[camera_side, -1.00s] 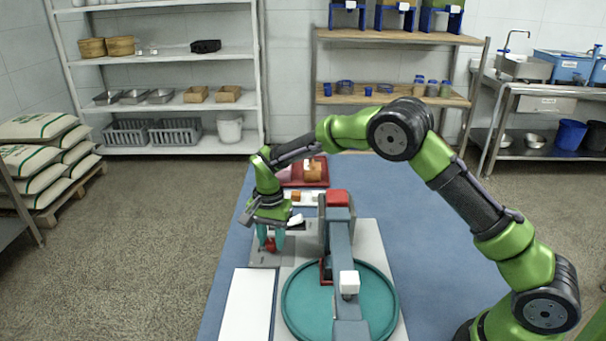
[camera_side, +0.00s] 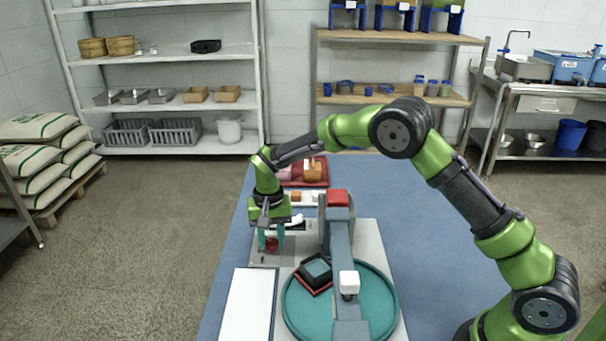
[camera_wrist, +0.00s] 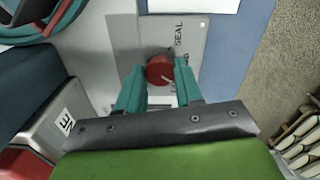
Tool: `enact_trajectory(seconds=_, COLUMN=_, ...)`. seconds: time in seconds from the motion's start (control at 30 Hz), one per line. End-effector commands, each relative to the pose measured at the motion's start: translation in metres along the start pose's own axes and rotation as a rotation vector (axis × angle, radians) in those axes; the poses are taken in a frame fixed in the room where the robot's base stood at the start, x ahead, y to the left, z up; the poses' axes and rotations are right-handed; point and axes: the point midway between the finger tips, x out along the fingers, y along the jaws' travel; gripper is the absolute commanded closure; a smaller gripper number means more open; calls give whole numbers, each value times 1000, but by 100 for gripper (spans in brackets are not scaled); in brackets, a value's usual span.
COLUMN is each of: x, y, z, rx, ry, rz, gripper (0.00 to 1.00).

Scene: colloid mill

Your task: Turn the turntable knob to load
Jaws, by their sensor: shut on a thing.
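The turntable knob is a small round red knob (camera_side: 271,244) on a light grey panel (camera_side: 257,256). In the wrist view the red knob (camera_wrist: 159,70) has a pale pointer line, and the word SEAL is printed on the panel beside it. My gripper (camera_side: 271,241) points down with its teal fingers on either side of the knob, shut on it; it also shows in the wrist view (camera_wrist: 159,76). The teal round turntable (camera_side: 372,300) lies right of the panel. A dark square tray with a red-edged frame (camera_side: 316,272) sits on its left back part. Other panel labels are partly hidden by my fingers.
A grey arm with a red top (camera_side: 338,198) and a white block (camera_side: 349,283) spans the turntable. A white board (camera_side: 249,304) lies at front left. A red tray with items (camera_side: 305,172) stands behind. Blue table shows free at right.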

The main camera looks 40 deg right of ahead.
Motion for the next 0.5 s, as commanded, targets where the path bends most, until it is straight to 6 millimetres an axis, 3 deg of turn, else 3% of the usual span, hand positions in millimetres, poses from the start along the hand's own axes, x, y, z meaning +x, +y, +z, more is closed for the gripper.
enact_trajectory(seconds=0.5, x=-1, y=0, z=0, rx=-436, ry=1, rz=-1, gripper=95)
